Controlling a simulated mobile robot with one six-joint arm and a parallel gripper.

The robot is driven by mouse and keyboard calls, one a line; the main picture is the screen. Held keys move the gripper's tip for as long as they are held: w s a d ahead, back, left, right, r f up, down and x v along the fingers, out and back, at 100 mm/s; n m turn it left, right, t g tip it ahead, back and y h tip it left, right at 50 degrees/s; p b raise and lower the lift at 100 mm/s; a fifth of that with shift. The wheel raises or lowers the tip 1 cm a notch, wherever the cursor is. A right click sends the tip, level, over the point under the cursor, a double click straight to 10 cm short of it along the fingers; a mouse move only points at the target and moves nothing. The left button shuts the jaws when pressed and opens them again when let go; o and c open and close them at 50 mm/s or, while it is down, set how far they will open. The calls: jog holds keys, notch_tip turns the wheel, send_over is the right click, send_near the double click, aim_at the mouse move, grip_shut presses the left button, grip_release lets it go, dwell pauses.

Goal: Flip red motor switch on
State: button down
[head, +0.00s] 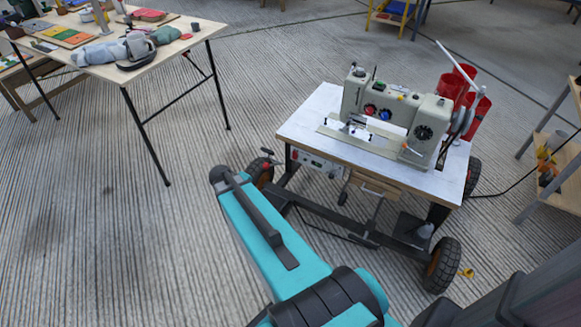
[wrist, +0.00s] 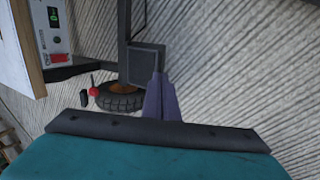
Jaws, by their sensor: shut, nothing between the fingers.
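The red motor switch (wrist: 61,59) is on a pale control box (wrist: 40,28) at the upper left of the wrist view. A green display and a dark knob sit beside it on the same face. In the head view, the switch (head: 295,155) is a small red spot at the left end of the box (head: 318,163), under the front edge of the sewing table. My gripper (wrist: 158,78) is shut and empty, apart from the switch and to its right in the wrist view. Its fingers are not clearly visible in the head view. I cannot tell the switch's position.
A sewing machine (head: 390,115) stands on the wheeled table (head: 300,128). A red-knobbed lever (wrist: 93,91) and a wheel (wrist: 119,97) are near the gripper. Red bins (head: 460,85) stand behind, another table (head: 180,47) at upper left. The striped floor between is open.

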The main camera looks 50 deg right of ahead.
jog(key=w+d+t+h+b, duration=0.1)
jog(key=w+d+h+b, duration=0.1)
jog(key=d+b, duration=0.7)
jog(key=w+d+r+t+h+b, duration=0.1)
jog(key=w+d+b, duration=0.3)
jog(key=d+b, duration=0.5)
jog(key=shift+w+d+r+n+h, duration=0.2)
jog(key=shift+d+n+h, duration=0.2)
jog(key=shift+d+h, duration=0.5)
jog(key=shift+d, duration=0.15)
jog(key=b, duration=0.7)
send_near(295, 155)
jog(key=w+d+f, duration=0.1)
jog(key=d+f, duration=0.2)
jog(key=f, duration=0.3)
jog(key=shift+d, duration=0.4)
jog(key=shift+w, duration=0.1)
